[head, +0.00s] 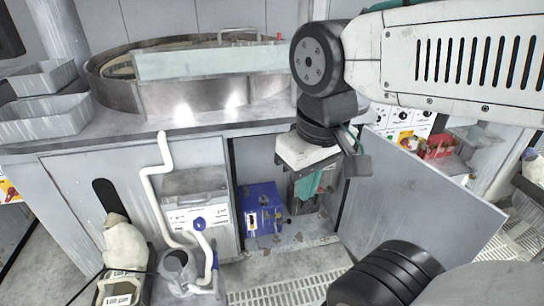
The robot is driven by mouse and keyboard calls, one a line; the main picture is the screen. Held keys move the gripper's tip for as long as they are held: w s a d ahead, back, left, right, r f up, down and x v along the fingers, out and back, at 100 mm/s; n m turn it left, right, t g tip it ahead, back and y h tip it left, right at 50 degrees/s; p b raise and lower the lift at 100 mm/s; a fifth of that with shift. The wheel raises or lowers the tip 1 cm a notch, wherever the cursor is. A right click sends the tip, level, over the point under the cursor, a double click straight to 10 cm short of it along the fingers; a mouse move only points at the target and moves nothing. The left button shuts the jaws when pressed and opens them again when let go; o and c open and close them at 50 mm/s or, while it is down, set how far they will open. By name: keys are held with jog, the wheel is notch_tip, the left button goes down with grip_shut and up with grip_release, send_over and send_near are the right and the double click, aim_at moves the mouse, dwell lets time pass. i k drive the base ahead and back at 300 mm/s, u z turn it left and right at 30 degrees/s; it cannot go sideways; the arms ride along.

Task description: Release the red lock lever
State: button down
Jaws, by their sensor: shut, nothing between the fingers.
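I cannot make out the red lock lever in the head view. My gripper (306,188) hangs from the arm in front of the open cabinet, between its dark interior and the open door (415,190). Its pale wrist block (305,150) is seen from above, with dark and teal parts below. The fingertips are hard to separate from the dark background, but the gripper is shut and empty. My arm and wrist cover part of the cabinet opening and the panel behind.
A round metal polishing basin (112,92) with a clear guard stands on the bench. Below are a grey control box (197,205), a blue unit (262,208) and a white pipe (152,190). A red container (437,147) is behind the door. Grated floor (290,288) lies in front.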

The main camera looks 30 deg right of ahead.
aim_at(321, 189)
jog(key=u, duration=0.8)
jog(key=i, duration=0.4)
jog(key=z, duration=2.15)
